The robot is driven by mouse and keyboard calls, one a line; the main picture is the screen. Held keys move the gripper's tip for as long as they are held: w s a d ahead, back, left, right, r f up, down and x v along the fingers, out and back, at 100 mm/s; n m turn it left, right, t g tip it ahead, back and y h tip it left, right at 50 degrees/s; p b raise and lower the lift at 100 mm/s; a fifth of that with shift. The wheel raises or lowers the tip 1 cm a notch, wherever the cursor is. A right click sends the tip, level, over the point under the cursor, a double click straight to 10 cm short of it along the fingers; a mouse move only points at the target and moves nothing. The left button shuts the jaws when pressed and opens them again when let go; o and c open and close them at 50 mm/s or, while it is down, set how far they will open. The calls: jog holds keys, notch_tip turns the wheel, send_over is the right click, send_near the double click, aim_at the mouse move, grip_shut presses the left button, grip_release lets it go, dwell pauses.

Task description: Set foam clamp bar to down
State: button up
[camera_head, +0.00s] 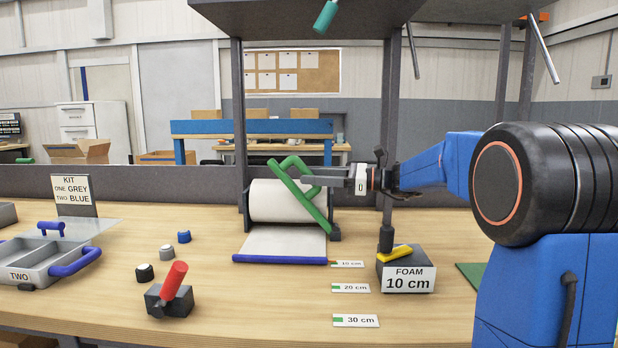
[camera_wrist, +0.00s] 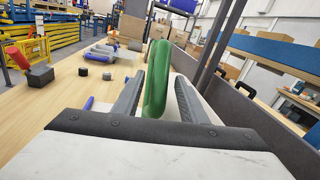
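The foam clamp bar is a green looped handle (camera_head: 317,205) at the foam roll (camera_head: 285,200), standing tilted across the front of the white roll. My gripper (camera_head: 318,178) reaches in from the right at the bar's upper part. In the wrist view the green bar (camera_wrist: 157,85) passes between the two fingers of my gripper (camera_wrist: 160,78). The fingers are spread, with a visible gap to the bar on the right side; the left finger looks close to it. A white sheet (camera_head: 285,241) from the roll lies on the table, ending at a blue strip (camera_head: 280,260).
A box marked FOAM 10 cm (camera_head: 406,277) with a yellow lever stands right of the sheet. A red-handled lever block (camera_head: 170,295), small grey and black knobs, and a grey tray (camera_head: 50,262) are at left. A dark post (camera_head: 390,120) rises behind my gripper.

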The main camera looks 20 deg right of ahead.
aim_at(298, 187)
jog(key=shift+x, duration=0.85)
grip_shut()
jog(key=a+f+h, duration=0.1)
jog(key=a, duration=0.1)
jog(key=w+a+f+g+h, duration=0.1)
jog(key=a+f+h, duration=0.1)
jog(key=shift+w+a+f+g, duration=0.1)
jog(key=shift+a+f+g, duration=0.1)
jog(key=shift+g, duration=0.1)
jog(key=shift+w+a+f+h, duration=0.15)
jog(key=shift+a+f+h, duration=0.15)
jog(key=shift+f+h, duration=0.1)
grip_release()
jog(key=shift+r, duration=0.1)
